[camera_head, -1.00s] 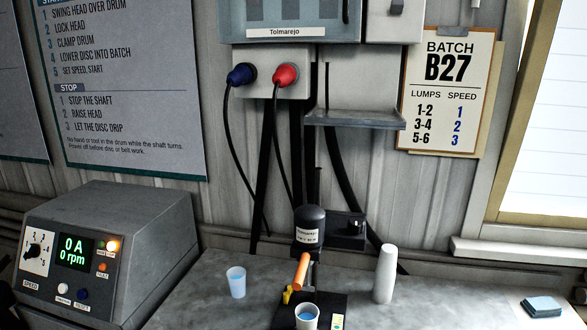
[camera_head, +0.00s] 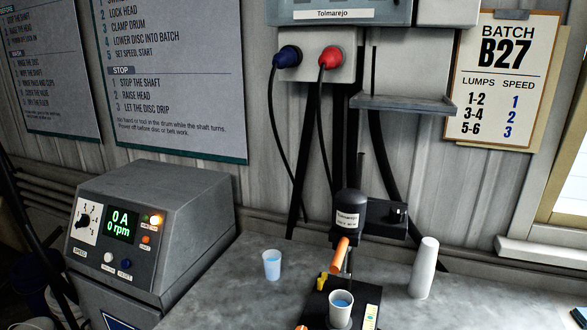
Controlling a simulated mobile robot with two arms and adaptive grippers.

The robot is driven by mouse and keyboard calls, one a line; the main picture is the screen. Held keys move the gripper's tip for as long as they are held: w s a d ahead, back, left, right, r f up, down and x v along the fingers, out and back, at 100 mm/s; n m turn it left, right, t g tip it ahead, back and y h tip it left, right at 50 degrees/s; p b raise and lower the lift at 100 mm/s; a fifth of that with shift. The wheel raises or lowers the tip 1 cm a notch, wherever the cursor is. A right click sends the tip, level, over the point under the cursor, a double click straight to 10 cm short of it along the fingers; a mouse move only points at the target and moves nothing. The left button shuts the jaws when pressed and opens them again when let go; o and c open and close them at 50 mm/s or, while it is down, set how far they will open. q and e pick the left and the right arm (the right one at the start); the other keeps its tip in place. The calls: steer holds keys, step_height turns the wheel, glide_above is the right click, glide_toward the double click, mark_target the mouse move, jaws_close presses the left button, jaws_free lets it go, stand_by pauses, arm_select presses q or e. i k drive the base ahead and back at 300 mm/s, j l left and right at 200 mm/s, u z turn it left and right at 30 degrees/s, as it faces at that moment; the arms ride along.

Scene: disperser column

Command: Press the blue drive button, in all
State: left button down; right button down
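The drive box (camera_head: 185,225) is a grey sloped console at the left, on a stand beside the bench. Its blue button (camera_head: 125,264) is at the lower right of the front panel, with small lettering below that looks like RESET. A white button (camera_head: 108,257) sits just left of it. The display (camera_head: 122,224) reads 0 A and 0 rpm. An orange-white lamp (camera_head: 155,220) glows, with a fault lamp (camera_head: 146,239) below. The speed knob (camera_head: 84,220) is at the panel's left. Neither of my grippers is in view.
The bench holds a small disperser (camera_head: 347,218) with an orange handle (camera_head: 339,255), a cup of blue liquid (camera_head: 341,305) under it, another cup (camera_head: 272,265) and a white cup stack (camera_head: 424,268). A batch card (camera_head: 508,75) hangs at right. Space before the panel looks clear.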

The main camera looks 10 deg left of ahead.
mark_target(126, 263)
steer(key=u, duration=1.4)
